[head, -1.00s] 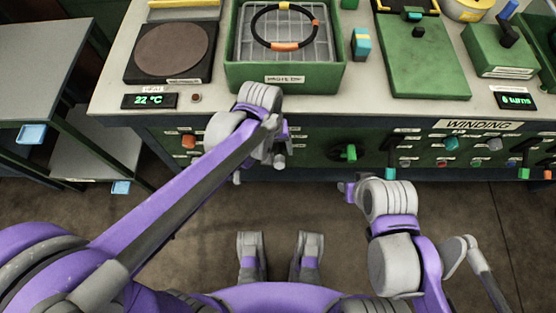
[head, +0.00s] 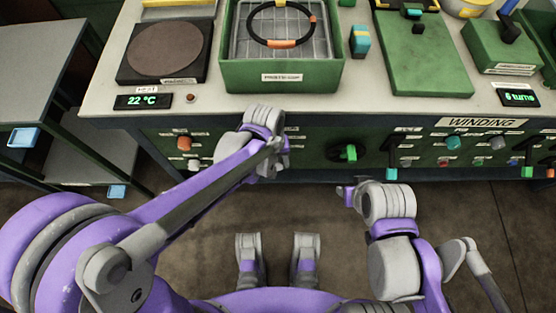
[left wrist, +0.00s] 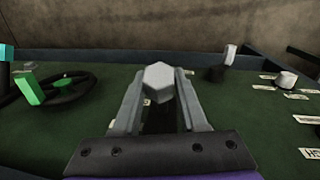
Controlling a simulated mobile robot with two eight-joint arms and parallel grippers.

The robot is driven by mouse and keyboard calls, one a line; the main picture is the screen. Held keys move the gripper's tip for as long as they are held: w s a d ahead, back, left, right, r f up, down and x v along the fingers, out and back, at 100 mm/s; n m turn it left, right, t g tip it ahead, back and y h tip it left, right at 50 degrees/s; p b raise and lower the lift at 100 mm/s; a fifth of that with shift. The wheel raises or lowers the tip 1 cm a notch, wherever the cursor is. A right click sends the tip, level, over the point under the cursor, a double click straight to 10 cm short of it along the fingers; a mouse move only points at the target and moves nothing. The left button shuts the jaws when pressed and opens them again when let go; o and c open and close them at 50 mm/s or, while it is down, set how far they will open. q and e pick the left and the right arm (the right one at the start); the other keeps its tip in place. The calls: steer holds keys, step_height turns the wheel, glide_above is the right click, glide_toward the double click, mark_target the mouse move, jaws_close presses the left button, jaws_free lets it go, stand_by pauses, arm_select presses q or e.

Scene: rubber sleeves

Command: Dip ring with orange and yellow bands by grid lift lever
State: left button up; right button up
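The black ring with orange and yellow bands (head: 283,43) lies on a wire grid (head: 304,47) inside the green dip tank (head: 281,78) at the top of the head view. My left gripper (head: 277,160) is low at the green front panel below the tank. In the left wrist view its two fingers (left wrist: 160,95) stand apart, one on each side of a grey hexagonal knob (left wrist: 158,78). I cannot tell whether they touch it. Which lever the knob belongs to is not readable. My right gripper (head: 346,192) hangs before the panel, away from the tank; its fingers are unclear.
A round brown hot plate (head: 170,51) stands left of the tank beside a 22 °C display (head: 143,101). A green plate (head: 420,60) lies to the right. The panel carries several knobs and levers, including a green-handled wheel (head: 345,153). A grey shelf (head: 45,75) stands at left.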

arm_select(q)
jaws_close()
stand_by(1.0)
